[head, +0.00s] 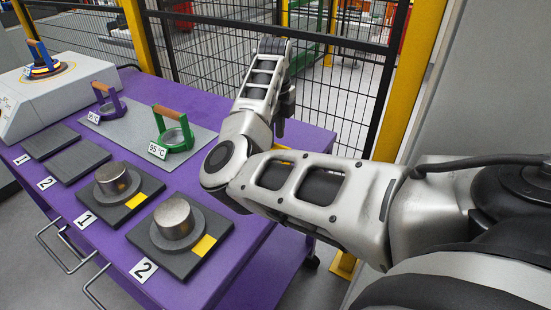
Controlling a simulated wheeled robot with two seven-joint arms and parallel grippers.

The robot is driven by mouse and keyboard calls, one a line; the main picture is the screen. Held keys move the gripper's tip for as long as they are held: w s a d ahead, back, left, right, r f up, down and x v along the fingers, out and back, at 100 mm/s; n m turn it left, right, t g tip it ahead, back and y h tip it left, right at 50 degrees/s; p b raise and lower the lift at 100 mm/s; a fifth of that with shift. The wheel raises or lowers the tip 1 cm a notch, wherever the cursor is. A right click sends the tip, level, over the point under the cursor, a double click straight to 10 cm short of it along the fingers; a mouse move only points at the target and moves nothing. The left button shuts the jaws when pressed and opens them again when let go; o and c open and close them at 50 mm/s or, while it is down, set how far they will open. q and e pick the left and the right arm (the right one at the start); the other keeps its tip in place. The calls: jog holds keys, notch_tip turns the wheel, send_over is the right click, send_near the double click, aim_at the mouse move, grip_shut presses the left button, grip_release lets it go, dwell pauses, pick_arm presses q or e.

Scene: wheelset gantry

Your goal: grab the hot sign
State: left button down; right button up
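I cannot make out a sign that reads as hot. A small yellow piece (283,149) shows just above my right forearm near the table's far right edge, mostly hidden by the arm. A tag reading 95 °C (157,151) is by the green ring tool with a wooden handle (174,132) on the grey plate. My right gripper (281,128) hangs down past the table's right side, apart from these things. It is dark and small, and its fingers cannot be told apart. My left gripper is out of view.
The purple table (262,219) holds a purple ring tool (107,104), two dark plates, and two metal cylinders (174,217) on bases with yellow patches. A black mesh fence (225,55) stands behind.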

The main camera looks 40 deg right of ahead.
jog(key=f, duration=0.3)
jog(key=s+f, duration=0.1)
jog(key=f, duration=0.1)
jog(key=shift+a+p, duration=0.25)
jog(key=shift+p, duration=0.1)
grip_shut()
jog(key=shift+r, duration=0.1)
